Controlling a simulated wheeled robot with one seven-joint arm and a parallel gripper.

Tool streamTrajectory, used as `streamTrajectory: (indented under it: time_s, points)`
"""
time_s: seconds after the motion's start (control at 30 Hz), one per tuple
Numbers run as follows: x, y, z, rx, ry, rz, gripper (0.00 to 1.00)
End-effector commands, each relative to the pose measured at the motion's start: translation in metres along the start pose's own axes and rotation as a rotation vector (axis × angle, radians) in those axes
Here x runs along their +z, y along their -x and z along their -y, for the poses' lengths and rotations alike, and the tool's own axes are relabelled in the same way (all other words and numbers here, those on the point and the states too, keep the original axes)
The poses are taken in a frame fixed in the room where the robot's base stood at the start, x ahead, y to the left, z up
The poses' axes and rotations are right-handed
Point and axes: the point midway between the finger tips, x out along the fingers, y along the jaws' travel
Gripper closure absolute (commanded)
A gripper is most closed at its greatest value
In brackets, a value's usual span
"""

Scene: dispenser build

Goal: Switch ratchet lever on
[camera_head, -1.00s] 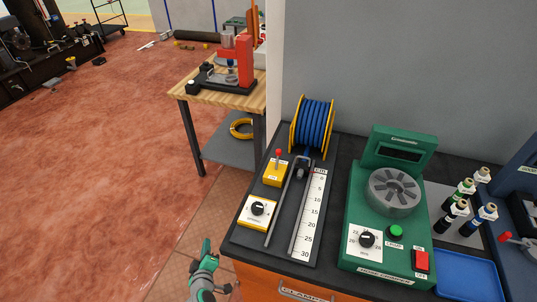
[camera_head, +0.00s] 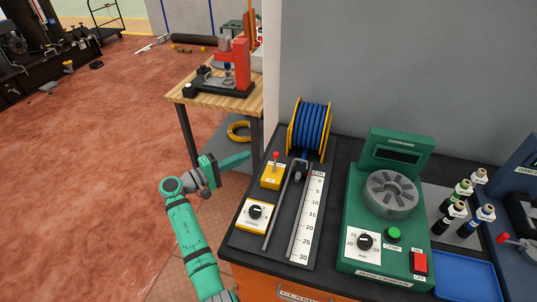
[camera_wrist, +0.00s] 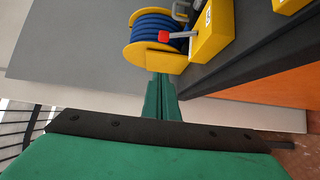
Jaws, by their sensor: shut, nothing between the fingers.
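A lever with a red knob (camera_head: 276,156) stands up from a small yellow box (camera_head: 271,177) on the left side of the bench's dark plate. In the wrist view the red knob (camera_wrist: 164,36) and its grey rod stick out from the yellow box (camera_wrist: 212,35). My gripper (camera_head: 246,156) is shut and empty, pointing right, to the left of the lever and apart from it in the head view. In the wrist view my shut green fingers (camera_wrist: 160,92) lie below the knob. A label on the box faces up; its small lettering is hard to read.
A blue hose reel (camera_head: 311,128) stands behind the lever. A yellow dial box (camera_head: 254,214), a ruler strip (camera_head: 308,218) and a green crimping machine (camera_head: 389,220) are nearby on the bench. A wooden table (camera_head: 208,104) stands behind. The floor left of the bench is open.

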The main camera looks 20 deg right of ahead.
Motion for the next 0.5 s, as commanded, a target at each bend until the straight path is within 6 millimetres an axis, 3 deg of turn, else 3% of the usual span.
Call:
streamTrajectory:
  time_s: [0.3, 0.5]
  points:
    - [-0.002, 0.005, -0.001, 0.002, 0.0, -0.005, 1.0]
    - [-0.003, -0.009, -0.001, 0.002, 0.0, -0.005, 1.0]
